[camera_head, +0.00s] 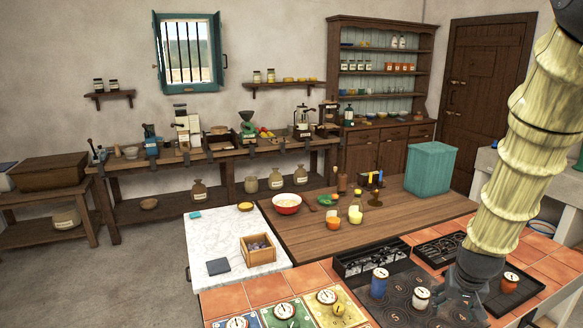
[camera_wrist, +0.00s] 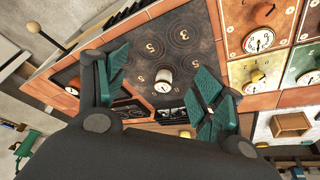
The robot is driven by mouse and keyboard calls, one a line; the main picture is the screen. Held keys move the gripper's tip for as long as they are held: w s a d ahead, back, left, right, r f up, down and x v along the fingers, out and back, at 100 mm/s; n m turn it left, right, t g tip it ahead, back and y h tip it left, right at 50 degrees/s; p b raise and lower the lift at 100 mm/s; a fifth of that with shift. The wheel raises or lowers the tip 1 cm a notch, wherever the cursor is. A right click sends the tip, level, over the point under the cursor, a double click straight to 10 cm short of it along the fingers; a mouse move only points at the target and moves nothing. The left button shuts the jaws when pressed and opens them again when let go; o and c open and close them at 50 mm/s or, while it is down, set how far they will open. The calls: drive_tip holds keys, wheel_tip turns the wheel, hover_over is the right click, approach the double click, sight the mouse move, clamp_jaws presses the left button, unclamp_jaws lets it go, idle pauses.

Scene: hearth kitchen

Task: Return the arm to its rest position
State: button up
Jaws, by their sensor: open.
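My arm comes down the right side of the head view in a pale ribbed sleeve. My gripper (camera_head: 462,296) hangs low at its end, over the dark hob (camera_head: 395,300) with numbered rings. In the wrist view my gripper (camera_wrist: 160,88) shows two green-padded fingers spread wide apart with nothing between them. Beyond the fingers a small white canister with a dial lid (camera_wrist: 164,82) stands on the hob. In the head view the white canister (camera_head: 420,298) is just left of my gripper, and a blue canister (camera_head: 379,284) stands farther left.
An orange canister (camera_head: 509,282) stands right of my gripper on a dark tray. A black rack (camera_head: 371,262) edges the hob. A teal box (camera_head: 430,169) and red bowl (camera_head: 287,204) stand on the wooden counter behind.

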drive_tip(key=s+a+f+n+g, duration=0.1)
drive_tip(key=s+a+f, duration=0.3)
drive_tip(key=s+f, duration=0.6)
drive_tip(key=s+a+f+n+g, duration=0.1)
drive_tip(key=s+a+f, duration=0.4)
drive_tip(key=f, duration=0.8)
drive_tip(key=s+a+f+n+g+y, duration=0.1)
drive_tip(key=s+a+f, duration=0.4)
drive_tip(key=s, duration=0.5)
drive_tip(key=s+a+f+n+g+y, duration=0.1)
drive_tip(key=s+a+f, duration=0.4)
drive_tip(key=s, duration=0.5)
wheel_tip(320, 180, down, 11)
drive_tip(key=d+b, duration=0.1)
drive_tip(key=b, duration=0.9)
drive_tip(key=shift+w+d, duration=0.25)
drive_tip(key=shift+d, duration=0.1)
